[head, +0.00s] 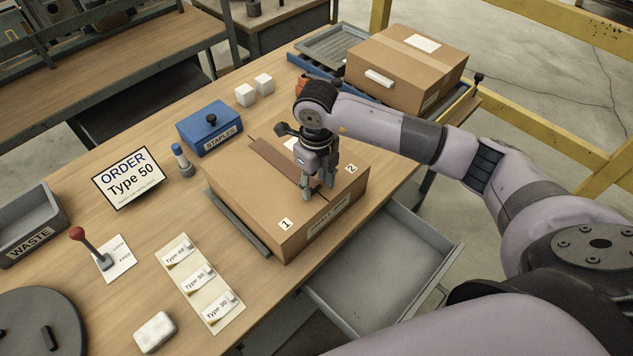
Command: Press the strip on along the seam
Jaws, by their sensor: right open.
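A cardboard box (245,190) stands on the wooden table, with labels marked 1 and 2 on its top. A darker brown strip (272,158) lies along the middle of the box top, from the far left edge toward the gripper. My right gripper (317,188) points down over the near right part of the top, at the strip's near end. Its fingers are open and look close to the surface; whether they touch it I cannot tell. They hide part of the strip and seam. My left gripper is not in view.
A blue staples box (209,131) and a glue-like bottle (182,160) stand left of the box. An open grey drawer (385,262) juts out at the front. Another taped carton (405,68) sits at the back right. A waste bin (33,222) stands far left.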

